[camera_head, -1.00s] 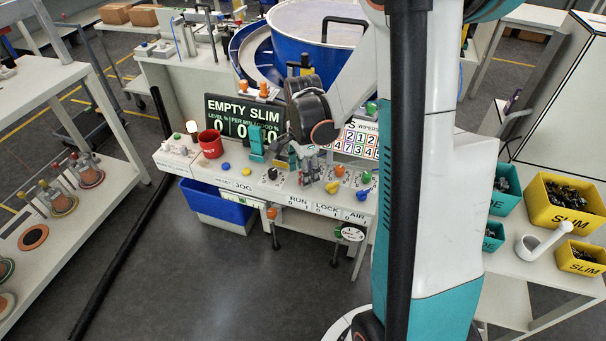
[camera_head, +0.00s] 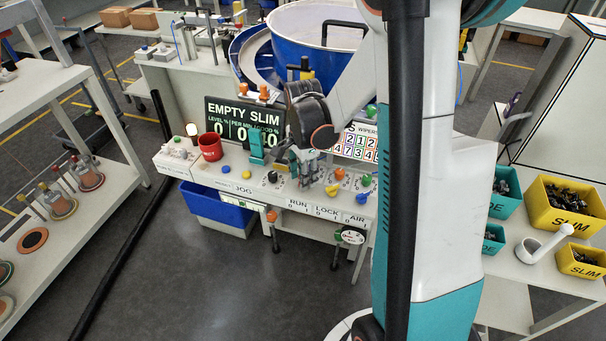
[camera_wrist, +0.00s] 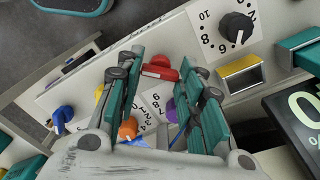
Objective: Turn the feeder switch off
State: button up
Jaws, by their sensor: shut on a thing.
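My gripper (camera_head: 303,177) is low over the sloping control panel (camera_head: 235,187), in front of the screen. In the wrist view my gripper (camera_wrist: 158,77) has its two teal-padded fingers on either side of a red switch (camera_wrist: 160,69), and it is shut on it. The head view hides this switch behind the fingers; the RUN label (camera_head: 297,204) is just below there. A yellow switch (camera_head: 332,189) and a blue switch (camera_head: 361,192) stand to its right, above the LOCK and AIR labels. I cannot read which way the red switch points.
The screen (camera_head: 232,108) reads EMPTY SLIM. A black dial knob (camera_wrist: 236,27) and an orange knob (camera_wrist: 127,129) are close to the fingers. A red cup (camera_head: 210,147) stands at the panel's left. A blue feeder bowl (camera_head: 320,45) is behind. Yellow bins (camera_head: 570,228) are at right.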

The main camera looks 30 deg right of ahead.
jog(key=n, duration=0.3)
jog(key=shift+n, duration=0.4)
jog(key=n, duration=0.4)
jog(key=shift+n, duration=0.3)
jog(key=n, duration=0.4)
jog(key=shift+n, duration=2.4)
jog(key=o, duration=1.1)
jog(key=shift+c, duration=0.2)
notch_tip(320, 180, up, 12)
